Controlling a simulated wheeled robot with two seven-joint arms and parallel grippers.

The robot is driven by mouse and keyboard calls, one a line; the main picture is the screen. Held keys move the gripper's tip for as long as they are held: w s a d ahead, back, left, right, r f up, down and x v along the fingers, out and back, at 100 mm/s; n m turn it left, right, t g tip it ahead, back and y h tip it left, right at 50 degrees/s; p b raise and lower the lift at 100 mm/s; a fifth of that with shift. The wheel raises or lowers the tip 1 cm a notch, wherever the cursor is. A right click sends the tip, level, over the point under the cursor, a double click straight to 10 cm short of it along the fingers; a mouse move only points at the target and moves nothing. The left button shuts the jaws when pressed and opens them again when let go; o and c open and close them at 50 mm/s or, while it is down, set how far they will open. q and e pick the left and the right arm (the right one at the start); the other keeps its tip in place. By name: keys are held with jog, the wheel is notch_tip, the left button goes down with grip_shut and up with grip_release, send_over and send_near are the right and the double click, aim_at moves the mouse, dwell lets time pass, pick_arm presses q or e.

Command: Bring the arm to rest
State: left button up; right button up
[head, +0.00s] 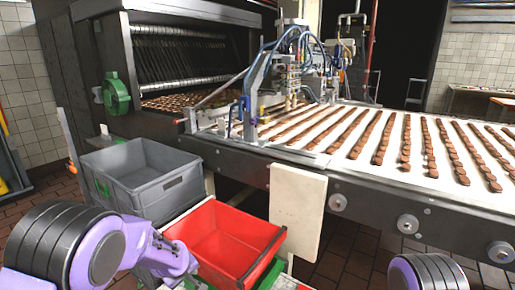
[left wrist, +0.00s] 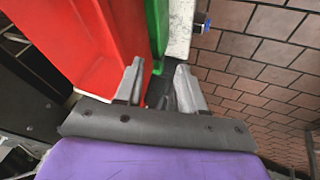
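My left arm comes in from the lower left of the head view, black and purple, and its purple wrist end (head: 165,255) is in front of the red crate. The left fingers cannot be made out there. In the left wrist view the two grey fingers of my left gripper (left wrist: 159,70) stand apart with a gap and nothing between them. The red crate (left wrist: 85,40) is just to their left, and a green crate edge (left wrist: 157,30) lies beyond the gap. Only a black and purple part of my right arm (head: 428,272) shows at the lower right; its gripper is out of view.
A grey crate (head: 145,175) stands behind the red crate (head: 225,235). The conveyor (head: 350,150) with rows of brown biscuits runs across to the right. A cream panel (head: 297,210) hangs at its front. Brick-tiled floor (left wrist: 260,60) shows right of the fingers.

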pick_arm(q)
jog(key=s+a+f+m+t+y, duration=0.1)
jog(key=s+a+f, duration=0.3)
jog(key=s+f, duration=0.3)
jog(key=s+a+f+g, duration=0.1)
jog(key=s+f, duration=0.1)
jog(key=s, duration=0.9)
jog(key=s+a+f+g+y, duration=0.1)
jog(key=s+a+f, duration=0.1)
jog(key=s, duration=0.8)
jog(key=s+a+f+m+g+y, duration=0.1)
jog(key=s+f, duration=0.3)
jog(key=s, duration=0.7)
jog(key=shift+s+a+p, duration=0.3)
